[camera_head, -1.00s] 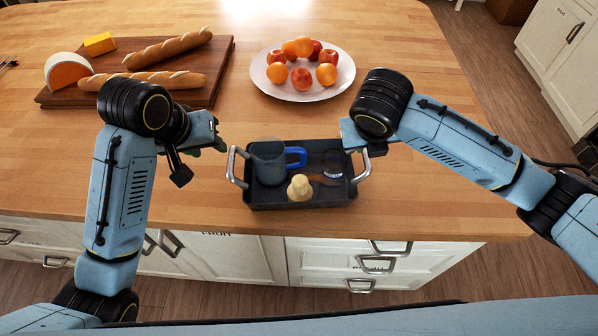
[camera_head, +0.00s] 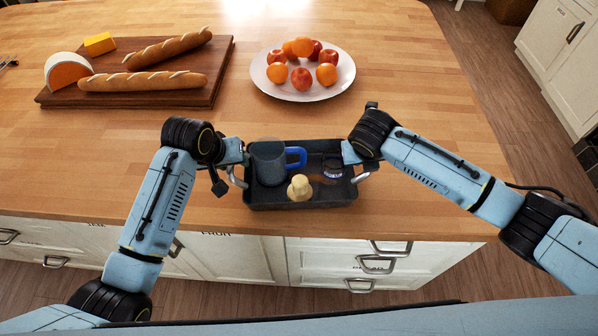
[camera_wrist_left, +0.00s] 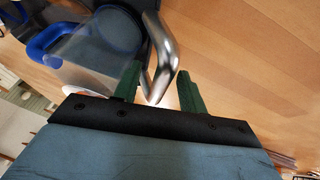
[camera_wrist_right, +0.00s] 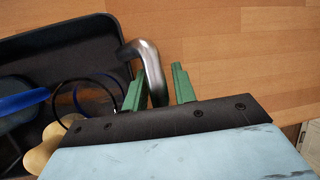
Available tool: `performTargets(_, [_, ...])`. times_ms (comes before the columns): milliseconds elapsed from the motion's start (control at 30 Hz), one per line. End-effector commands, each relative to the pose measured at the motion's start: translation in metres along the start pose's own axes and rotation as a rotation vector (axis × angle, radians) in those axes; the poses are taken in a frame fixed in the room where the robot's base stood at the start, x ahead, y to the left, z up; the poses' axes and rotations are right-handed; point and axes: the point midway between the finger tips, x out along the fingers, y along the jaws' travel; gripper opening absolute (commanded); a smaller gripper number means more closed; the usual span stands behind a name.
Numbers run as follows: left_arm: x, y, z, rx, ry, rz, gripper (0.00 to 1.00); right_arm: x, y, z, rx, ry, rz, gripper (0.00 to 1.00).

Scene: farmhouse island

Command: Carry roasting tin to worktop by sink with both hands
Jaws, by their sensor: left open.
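The dark roasting tin (camera_head: 300,203) sits on the wooden island near its front edge. Its left handle (camera_wrist_left: 166,60) stands between the two green fingers of my open left gripper (camera_wrist_left: 160,88). Its right handle (camera_wrist_right: 150,65) stands between the fingers of my right gripper (camera_wrist_right: 160,88), which is also open, with a gap beside the bar. In the head view my left gripper (camera_head: 240,160) and right gripper (camera_head: 355,158) flank the tin. Inside the tin are a grey see-through jug (camera_head: 268,165) with a blue handle, a cream knobbed object (camera_head: 300,188) and a small dark ringed item (camera_head: 333,168).
A white plate (camera_head: 262,84) of red and orange fruit stands behind the tin. A wooden board (camera_head: 222,72) with two baguettes and cheese lies at the back left. Drawers and handles front the island. The wood right of the plate is clear. No sink shows.

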Motion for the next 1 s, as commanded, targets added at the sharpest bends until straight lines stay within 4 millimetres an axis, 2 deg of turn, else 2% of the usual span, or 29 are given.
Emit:
performTargets(233, [0.0001, 0.0001, -0.0001, 0.000, 0.000, 0.000, 0.40, 0.0001, 0.0002, -0.0001, 0.000, 0.000, 0.001, 0.26])
performTargets(433, [0.0000, 0.0000, 0.0000, 0.000, 0.000, 0.000, 0.14, 0.0000, 0.0002, -0.0001, 0.000, 0.000, 0.001, 0.00])
performTargets(533, [-0.0001, 0.0000, 0.0000, 0.000, 0.000, 0.000, 0.01, -0.0001, 0.0002, -0.0001, 0.000, 0.000, 0.001, 0.00])
performTargets(1000, [-0.0057, 0.0014, -0.0030, 0.000, 0.002, 0.001, 0.00, -0.0058, -0.0009, 0.0031, 0.001, -0.002, 0.001, 0.00])
